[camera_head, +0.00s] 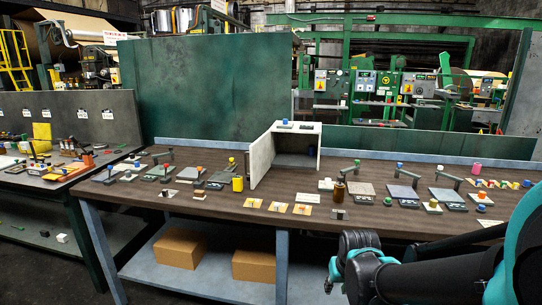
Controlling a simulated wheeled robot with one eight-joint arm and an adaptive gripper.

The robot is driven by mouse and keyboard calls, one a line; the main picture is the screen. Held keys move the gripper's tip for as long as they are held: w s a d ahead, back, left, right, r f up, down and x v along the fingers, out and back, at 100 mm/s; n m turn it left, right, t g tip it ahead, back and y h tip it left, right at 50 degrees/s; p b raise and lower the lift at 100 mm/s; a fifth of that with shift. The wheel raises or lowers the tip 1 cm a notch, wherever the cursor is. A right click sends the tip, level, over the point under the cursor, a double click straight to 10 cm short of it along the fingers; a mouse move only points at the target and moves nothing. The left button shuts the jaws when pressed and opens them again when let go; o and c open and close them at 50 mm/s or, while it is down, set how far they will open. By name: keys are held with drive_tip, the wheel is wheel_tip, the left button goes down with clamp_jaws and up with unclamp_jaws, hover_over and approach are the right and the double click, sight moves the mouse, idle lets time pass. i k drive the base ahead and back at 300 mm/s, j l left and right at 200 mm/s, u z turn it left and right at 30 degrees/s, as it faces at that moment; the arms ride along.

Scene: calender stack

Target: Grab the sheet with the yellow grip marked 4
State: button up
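Several small pale sheets with orange or yellow marks lie in a row near the front edge of the brown-topped workbench; they include a left sheet (253,203), a middle sheet (278,207) and a right sheet (302,210). More small sheets (492,184) lie at the bench's right end. The marks are too small to read, so I cannot tell which sheet bears the 4. My gripper (334,275) is low in front of the bench, below the tabletop and apart from the sheets. Whether its fingers are open or shut is unclear.
An open grey box (261,160) stands mid-bench. A brown bottle (339,191), a yellow cylinder (238,184) and several grey plates with coloured knobs crowd the workbench (225,212). Cardboard boxes (254,266) sit on the lower shelf. A second bench is at left.

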sight(250, 202)
drive_tip(key=i+j+z, duration=0.2)
drive_tip(key=j+z, duration=0.25)
drive_tip(key=j, duration=1.25)
drive_tip(key=k+j+z, duration=0.1)
drive_tip(key=j+z, duration=0.3)
drive_tip(key=j, duration=1.3)
